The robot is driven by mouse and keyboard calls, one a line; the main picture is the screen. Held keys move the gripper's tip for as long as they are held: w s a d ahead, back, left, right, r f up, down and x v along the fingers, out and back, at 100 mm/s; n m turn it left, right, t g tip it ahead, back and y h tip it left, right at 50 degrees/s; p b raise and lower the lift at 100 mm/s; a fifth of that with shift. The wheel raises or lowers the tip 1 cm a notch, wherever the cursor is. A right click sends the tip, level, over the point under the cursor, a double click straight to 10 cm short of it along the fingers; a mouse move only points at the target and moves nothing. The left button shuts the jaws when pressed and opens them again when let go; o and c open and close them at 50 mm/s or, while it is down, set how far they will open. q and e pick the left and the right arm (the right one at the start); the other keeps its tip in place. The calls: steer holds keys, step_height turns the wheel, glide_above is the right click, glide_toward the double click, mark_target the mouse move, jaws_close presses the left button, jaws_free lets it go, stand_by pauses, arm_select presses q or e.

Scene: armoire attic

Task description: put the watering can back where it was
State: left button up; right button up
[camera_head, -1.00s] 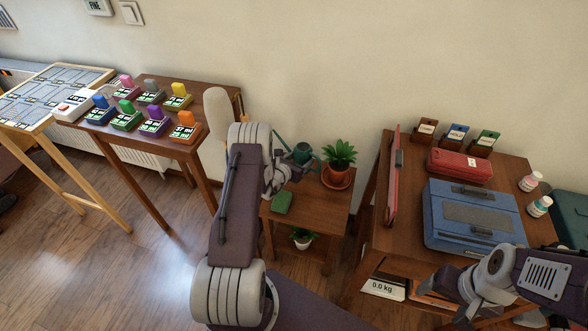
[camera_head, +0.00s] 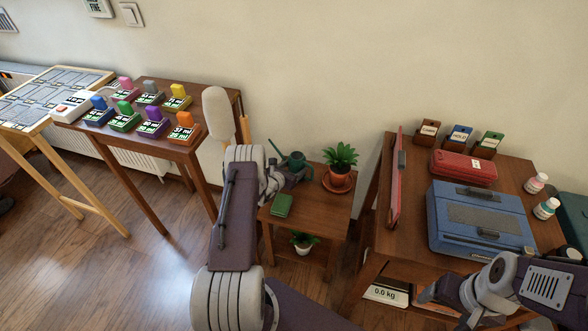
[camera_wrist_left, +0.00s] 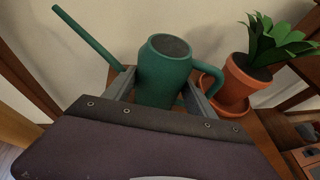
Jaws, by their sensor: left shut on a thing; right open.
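The dark green watering can (camera_head: 297,160) is at the back left of the small wooden side table (camera_head: 317,213), left of a potted plant. In the left wrist view the can (camera_wrist_left: 164,75) is upright, with its spout to the left and its handle to the right. My left gripper (camera_head: 287,174) is shut on the can, with one finger on each side of its body. The wrist view hides the can's bottom, so I cannot tell whether it touches the table. My right gripper (camera_head: 473,311) is open at the lower right, over the floor side of the desk; its fingertips are partly unclear.
The potted plant (camera_head: 340,157) stands in a terracotta saucer close to the can's right. A green box (camera_head: 282,205) lies at the table's front left. Another plant (camera_head: 303,241) is on the lower shelf. A desk with a blue case (camera_head: 476,219) stands right.

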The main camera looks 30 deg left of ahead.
arm_select(q)
steer(key=o, duration=1.7)
steer(key=shift+f, duration=0.1)
